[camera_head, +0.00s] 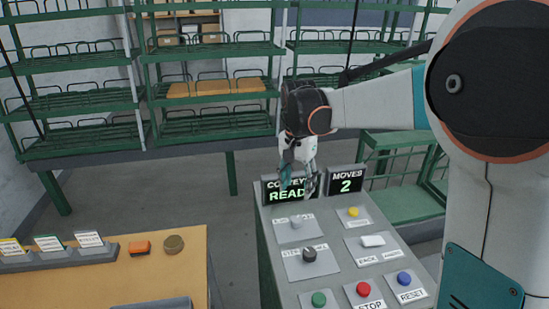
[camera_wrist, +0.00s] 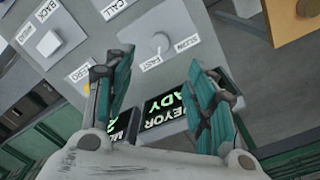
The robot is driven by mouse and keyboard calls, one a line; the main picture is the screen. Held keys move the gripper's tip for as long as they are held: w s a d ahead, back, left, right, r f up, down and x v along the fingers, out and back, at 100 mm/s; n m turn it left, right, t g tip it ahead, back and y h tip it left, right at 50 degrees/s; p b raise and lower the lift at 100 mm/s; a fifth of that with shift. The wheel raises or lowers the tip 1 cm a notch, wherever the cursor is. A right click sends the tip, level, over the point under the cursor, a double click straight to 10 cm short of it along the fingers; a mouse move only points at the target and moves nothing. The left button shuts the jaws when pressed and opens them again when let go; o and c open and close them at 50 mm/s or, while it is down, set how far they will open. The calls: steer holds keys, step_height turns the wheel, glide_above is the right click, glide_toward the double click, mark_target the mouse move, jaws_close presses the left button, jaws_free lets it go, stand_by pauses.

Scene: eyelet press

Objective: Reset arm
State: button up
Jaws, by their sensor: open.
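My gripper (camera_head: 298,180) hangs at the far end of the grey control panel (camera_head: 330,285), in front of its displays. It is open and empty. In the wrist view my gripper (camera_wrist: 160,85) shows two teal fingers spread apart over the panel, with a knob (camera_wrist: 160,43) between and beyond them. The left display (camera_head: 285,190) is partly hidden by the gripper and reads in part "READ". The right display (camera_head: 346,183) reads "MOVES 2". My arm reaches in from the right, above the panel.
The panel bears a black knob (camera_head: 310,255), a white switch (camera_head: 372,241), and yellow (camera_head: 353,212), green (camera_head: 319,299), red (camera_head: 363,289) and blue (camera_head: 404,278) buttons. A wooden table (camera_head: 170,270) stands left. Green racks (camera_head: 210,88) line the back wall. Floor between is clear.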

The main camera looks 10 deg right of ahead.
steer(key=s+r+n+t, duration=0.3)
steer(key=s+r+n, duration=0.15)
steer(key=s, duration=0.75)
steer(key=s+f+n+t, duration=0.3)
steer(key=s+n+t, duration=0.1)
steer(key=s, duration=0.8)
steer(key=shift+s+d, duration=0.2)
steer(key=shift+s, duration=0.1)
